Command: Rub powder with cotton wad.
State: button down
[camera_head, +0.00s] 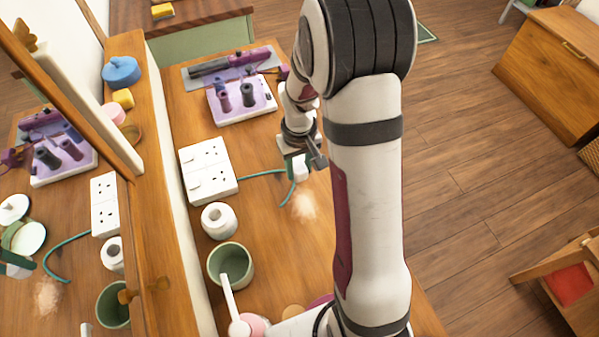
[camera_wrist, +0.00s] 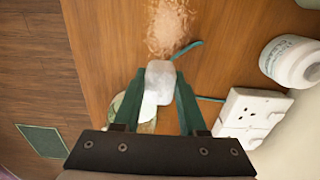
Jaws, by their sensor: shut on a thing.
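The cotton wad (camera_wrist: 160,78) is a small white rounded block between my gripper's (camera_wrist: 159,88) dark green fingers. My gripper is shut on it, and its tips hold the wad low over the wooden table. The powder (camera_wrist: 168,26) is a pale, streaky patch on the table. It lies just beyond the wad in the wrist view, apart from it in that picture. In the head view the powder (camera_head: 303,204) is below my gripper (camera_head: 298,165), near the table's right side. The wad (camera_head: 300,167) shows there as a small white shape.
A white socket block (camera_head: 208,169) with a teal cord (camera_head: 262,173) lies left of my gripper. A white jar (camera_head: 219,220) and green mug (camera_head: 230,266) stand nearer. A purple holder (camera_head: 242,100) with tools is behind. A pale green round thing (camera_wrist: 117,107) is partly hidden by my fingers.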

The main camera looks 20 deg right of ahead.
aim_at(299, 166)
jog(key=shift+r, duration=1.6)
jog(key=w+d+r, duration=0.2)
jog(key=w+d, duration=0.2)
jog(key=w, duration=0.6)
jog(key=f, duration=0.9)
jog(key=shift+w+d+f, duration=0.15)
jog(key=shift+w+f, duration=0.05)
jog(key=shift+f, duration=0.2)
jog(key=c, duration=0.8)
grip_release()
jog(key=shift+f, duration=0.1)
jog(key=shift+o, duration=0.2)
